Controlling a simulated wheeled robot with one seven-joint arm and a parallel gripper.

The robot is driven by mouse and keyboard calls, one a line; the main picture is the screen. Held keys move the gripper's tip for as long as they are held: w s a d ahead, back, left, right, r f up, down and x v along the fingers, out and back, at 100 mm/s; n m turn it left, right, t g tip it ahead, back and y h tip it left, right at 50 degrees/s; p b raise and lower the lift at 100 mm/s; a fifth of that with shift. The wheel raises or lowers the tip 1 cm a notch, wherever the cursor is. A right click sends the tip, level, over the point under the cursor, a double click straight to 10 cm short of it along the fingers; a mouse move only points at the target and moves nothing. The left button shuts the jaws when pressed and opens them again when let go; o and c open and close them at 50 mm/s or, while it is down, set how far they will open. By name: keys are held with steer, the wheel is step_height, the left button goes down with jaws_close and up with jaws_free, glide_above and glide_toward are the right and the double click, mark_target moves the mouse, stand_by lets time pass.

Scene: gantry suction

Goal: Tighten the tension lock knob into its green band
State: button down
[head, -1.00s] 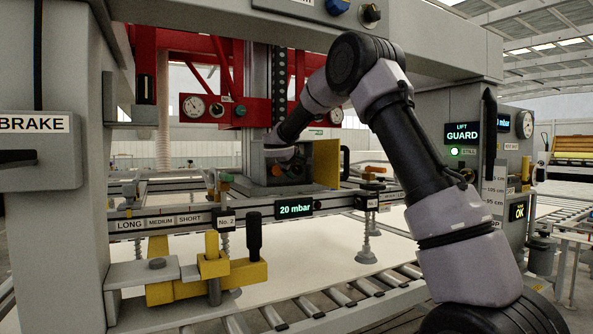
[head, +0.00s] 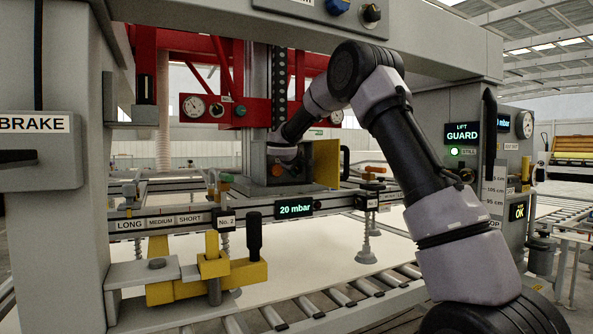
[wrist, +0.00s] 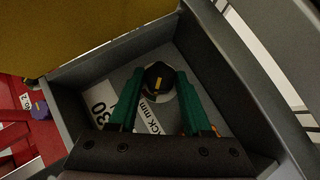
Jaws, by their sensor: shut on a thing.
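The tension lock knob (wrist: 158,78) is a round black knob with a yellow pointer mark, seated inside a grey open-topped housing in the wrist view. My gripper (wrist: 158,80) has its two green fingers on either side of it, shut on it. White labels with black print, one reading "30", lie beside and under the fingers and are partly covered. I cannot make out a green band around the knob. In the head view, my arm reaches into the grey housing (head: 262,188) on the gantry carriage, and the knob is hidden there.
The housing's grey walls (wrist: 242,75) stand close around my gripper. A yellow plate (wrist: 90,30) borders it. In the head view, a rail with a "20 mbar" display (head: 295,209), suction cups (head: 366,255) and a yellow clamp (head: 240,273) are in front.

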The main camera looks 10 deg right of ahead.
steer(key=shift+m+g+y, duration=0.3)
steer(key=shift+m+y, duration=0.1)
steer(key=shift+c, duration=1.7)
jaws_free()
steer(key=shift+s+r, duration=0.1)
steer(key=v, duration=1)
steer(key=shift+s, duration=0.2)
steer(key=shift+s+a+r, duration=0.1)
steer(key=shift+r, duration=0.05)
